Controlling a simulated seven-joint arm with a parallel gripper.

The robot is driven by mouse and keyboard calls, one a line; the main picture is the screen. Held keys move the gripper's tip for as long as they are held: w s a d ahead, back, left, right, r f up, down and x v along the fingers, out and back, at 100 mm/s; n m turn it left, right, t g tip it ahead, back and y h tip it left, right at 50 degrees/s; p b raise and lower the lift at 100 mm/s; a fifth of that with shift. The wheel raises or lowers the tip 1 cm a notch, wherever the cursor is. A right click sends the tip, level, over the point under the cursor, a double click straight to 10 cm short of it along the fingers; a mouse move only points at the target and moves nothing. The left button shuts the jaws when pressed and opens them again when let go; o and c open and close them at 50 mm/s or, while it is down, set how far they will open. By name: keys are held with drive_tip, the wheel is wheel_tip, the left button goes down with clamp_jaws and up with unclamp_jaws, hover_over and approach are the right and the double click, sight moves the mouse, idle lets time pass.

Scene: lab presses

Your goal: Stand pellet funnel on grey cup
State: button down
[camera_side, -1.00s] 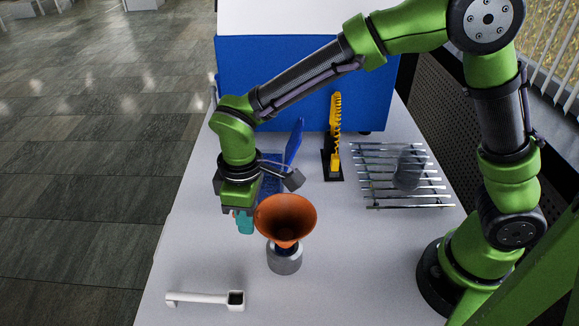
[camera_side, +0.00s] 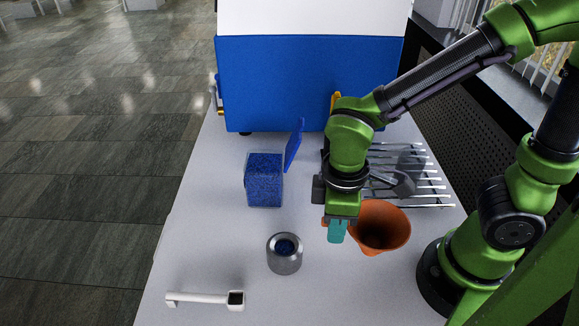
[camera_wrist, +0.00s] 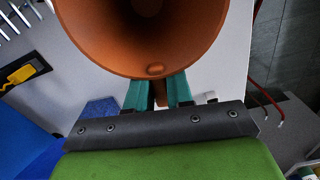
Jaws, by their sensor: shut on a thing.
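The orange pellet funnel (camera_side: 385,212) is in my gripper (camera_side: 338,231), whose teal fingers are shut on it. It is to the right of the grey cup, wide mouth up; I cannot tell whether its lower end touches the table. In the wrist view the funnel (camera_wrist: 140,62) fills the top middle, just beyond the teal fingers (camera_wrist: 158,95), and its spout is mostly hidden. The grey cup (camera_side: 285,262) stands upright on the table with blue pellets inside. Nothing stands on it, and funnel and cup are apart.
A clear box of blue pellets (camera_side: 264,185) with a raised blue lid stands behind the cup. A white-handled scoop (camera_side: 203,299) lies front left. A metal rod rack (camera_side: 425,185) is behind the funnel. A big blue-and-white machine (camera_side: 300,80) closes off the back.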

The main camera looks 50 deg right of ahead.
idle(0.3)
drive_tip(key=w+d+r+m, duration=0.2)
drive_tip(key=w+d+m, duration=0.25)
drive_tip(key=d, duration=0.35)
drive_tip(key=w+d+r+m, duration=0.2)
drive_tip(key=w+d+m, duration=0.25)
drive_tip(key=d, duration=0.35)
drive_tip(key=s+d+r+m, duration=0.2)
drive_tip(key=d+m, duration=0.2)
drive_tip(key=d, duration=0.6)
drive_tip(key=s+d+r+m, duration=0.2)
drive_tip(key=d+m, duration=0.2)
drive_tip(key=d, duration=0.6)
drive_tip(key=shift+d, duration=0.15)
drive_tip(key=shift+s+r, duration=0.1)
wheel_tip(320, 180, down, 6)
drive_tip(key=shift+f, duration=0.5)
